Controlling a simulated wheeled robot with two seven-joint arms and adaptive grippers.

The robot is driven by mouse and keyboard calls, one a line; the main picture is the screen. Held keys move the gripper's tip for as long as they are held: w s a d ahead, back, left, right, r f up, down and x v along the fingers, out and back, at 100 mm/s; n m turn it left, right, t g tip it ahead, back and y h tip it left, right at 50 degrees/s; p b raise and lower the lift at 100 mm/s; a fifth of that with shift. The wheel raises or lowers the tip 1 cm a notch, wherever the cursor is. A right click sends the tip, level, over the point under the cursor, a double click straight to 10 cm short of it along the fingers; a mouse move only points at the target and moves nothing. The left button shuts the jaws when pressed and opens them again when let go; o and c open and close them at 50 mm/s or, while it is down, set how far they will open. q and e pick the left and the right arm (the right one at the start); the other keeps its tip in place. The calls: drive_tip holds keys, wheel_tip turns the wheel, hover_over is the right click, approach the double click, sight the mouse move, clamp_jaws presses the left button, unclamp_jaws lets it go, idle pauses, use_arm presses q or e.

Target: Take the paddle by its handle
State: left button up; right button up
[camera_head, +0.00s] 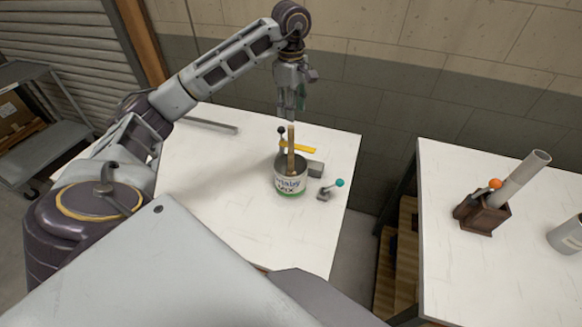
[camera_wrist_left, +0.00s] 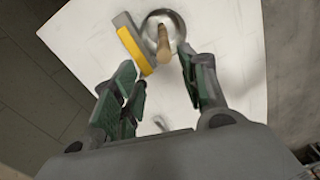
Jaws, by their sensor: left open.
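The paddle (camera_head: 291,138) is a wooden stick standing nearly upright in a metal can (camera_head: 290,182) with a printed label, on the left white table. Its handle end points up; its lower end is hidden inside the can. In the left wrist view the paddle's handle (camera_wrist_left: 163,42) shows almost end-on, with the can's rim (camera_wrist_left: 177,18) around it. My left gripper (camera_head: 291,108) points down just above the handle's top. Its fingers (camera_wrist_left: 160,78) are open and empty, and the handle shows ahead between them. My right gripper is not in view.
A yellow-edged grey piece (camera_wrist_left: 136,48) stands close beside the can. A small lever with a teal ball (camera_head: 340,183) is right of it. A second table (camera_head: 450,255) holds a brown box (camera_head: 482,216) with a tube in it. The left table's left part is mostly clear.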

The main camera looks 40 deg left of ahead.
sight(291, 126)
use_arm(q)
drive_tip(key=shift+s+m, duration=0.15)
drive_tip(key=shift+m, duration=1.05)
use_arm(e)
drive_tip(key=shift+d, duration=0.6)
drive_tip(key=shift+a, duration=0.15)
use_arm(q)
drive_tip(key=shift+f, duration=1.25)
wheel_tip(291, 126, down, 4)
drive_tip(key=shift+f+p, duration=0.2)
drive_tip(key=shift+p, duration=0.15)
drive_tip(key=shift+f, duration=0.85)
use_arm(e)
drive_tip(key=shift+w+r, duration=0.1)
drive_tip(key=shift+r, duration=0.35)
use_arm(q)
drive_tip(key=shift+f, duration=0.15)
